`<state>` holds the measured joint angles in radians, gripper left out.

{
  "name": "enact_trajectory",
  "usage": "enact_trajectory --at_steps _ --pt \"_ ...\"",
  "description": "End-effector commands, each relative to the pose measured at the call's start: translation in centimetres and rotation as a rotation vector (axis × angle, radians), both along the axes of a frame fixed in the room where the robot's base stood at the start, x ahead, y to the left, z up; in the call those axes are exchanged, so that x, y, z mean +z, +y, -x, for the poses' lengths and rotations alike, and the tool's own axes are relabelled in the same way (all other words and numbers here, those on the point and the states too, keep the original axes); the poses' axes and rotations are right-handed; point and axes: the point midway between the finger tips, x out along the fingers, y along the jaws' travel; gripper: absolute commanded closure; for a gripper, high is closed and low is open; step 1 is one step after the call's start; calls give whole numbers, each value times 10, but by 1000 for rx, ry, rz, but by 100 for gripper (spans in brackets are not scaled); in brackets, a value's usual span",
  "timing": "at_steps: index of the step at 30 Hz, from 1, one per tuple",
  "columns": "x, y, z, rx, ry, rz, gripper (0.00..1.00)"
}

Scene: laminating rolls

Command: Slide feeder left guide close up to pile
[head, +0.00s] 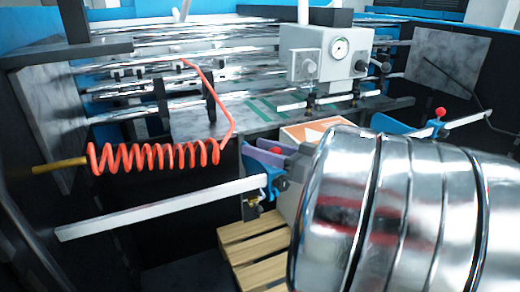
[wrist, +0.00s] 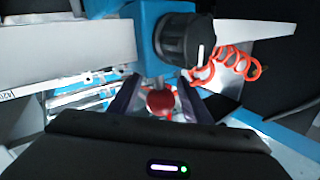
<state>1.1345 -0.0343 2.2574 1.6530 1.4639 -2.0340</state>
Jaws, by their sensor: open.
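The left guide is a blue bracket (head: 268,181) on a pale flat bar, with a red ball knob (wrist: 160,102). In the wrist view its blue block (wrist: 147,30) carries a black knob (wrist: 188,40). My gripper (wrist: 157,92) is open, with one purple-grey finger on each side of the red knob; I cannot tell whether they touch it. It also shows in the head view (head: 270,157), partly behind my large silver arm link. The pile (head: 305,132), with an orange and white top, is just right of the guide. My arm hides much of it, and the gap is unclear.
A wooden pallet (head: 250,250) lies below. An orange coiled hose (head: 155,157) hangs left, above the flat bar (head: 165,208). A grey gauge box (head: 325,55) stands behind the pile. The right guide (head: 400,126) has its own red knob (head: 440,112).

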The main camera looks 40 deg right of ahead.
Motion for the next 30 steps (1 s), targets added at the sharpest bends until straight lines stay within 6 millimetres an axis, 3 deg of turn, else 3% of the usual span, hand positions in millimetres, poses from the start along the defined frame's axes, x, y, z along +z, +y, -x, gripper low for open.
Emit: enact_trajectory --at_steps 6,24,30 --pt "0 0 0 0 0 0 56" --pt "0 0 0 -1 0 0 99" --pt "0 0 0 -1 0 0 100"
